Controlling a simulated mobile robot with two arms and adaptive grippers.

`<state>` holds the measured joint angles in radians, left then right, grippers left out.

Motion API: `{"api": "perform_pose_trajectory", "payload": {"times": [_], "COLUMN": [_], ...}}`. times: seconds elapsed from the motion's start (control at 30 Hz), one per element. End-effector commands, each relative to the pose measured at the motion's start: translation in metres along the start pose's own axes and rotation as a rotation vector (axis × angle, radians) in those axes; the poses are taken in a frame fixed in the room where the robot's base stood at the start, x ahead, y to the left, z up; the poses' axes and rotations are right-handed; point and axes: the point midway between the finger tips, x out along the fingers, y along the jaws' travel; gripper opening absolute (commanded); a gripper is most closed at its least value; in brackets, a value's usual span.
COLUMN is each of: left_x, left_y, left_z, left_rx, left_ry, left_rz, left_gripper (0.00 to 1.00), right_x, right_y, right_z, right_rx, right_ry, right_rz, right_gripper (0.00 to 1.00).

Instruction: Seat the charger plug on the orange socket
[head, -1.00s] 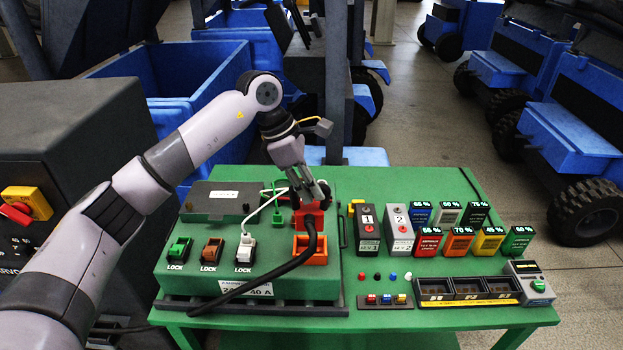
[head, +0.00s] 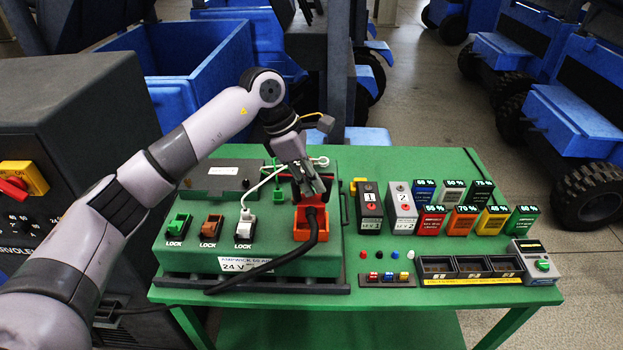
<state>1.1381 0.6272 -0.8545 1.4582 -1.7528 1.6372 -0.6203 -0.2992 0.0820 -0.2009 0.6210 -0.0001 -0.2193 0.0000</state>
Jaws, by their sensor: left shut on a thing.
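My left gripper (head: 313,184) is shut on the red charger plug (head: 311,199), holding it from above. My right gripper is not in view.
Batteries (head: 403,207) and a black three-bay tray (head: 470,267) fill the bench's right side. A dark cabinet (head: 70,150) stands at left.

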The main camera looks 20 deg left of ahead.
Motion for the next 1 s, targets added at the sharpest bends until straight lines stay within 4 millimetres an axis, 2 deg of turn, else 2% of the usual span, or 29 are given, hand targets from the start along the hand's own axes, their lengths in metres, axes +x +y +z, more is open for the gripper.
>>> {"api": "perform_pose_trajectory", "payload": {"times": [1.0], "left_x": [0.0019], "left_y": [0.0002], "left_z": [-0.0003], "left_rx": [0.000], "left_ry": [-0.002], "left_rz": [0.002], "left_gripper": [0.00], "right_x": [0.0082], "right_y": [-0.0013], "right_z": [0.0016], "right_rx": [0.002], "right_ry": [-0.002], "right_rz": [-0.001], "right_gripper": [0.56]}}
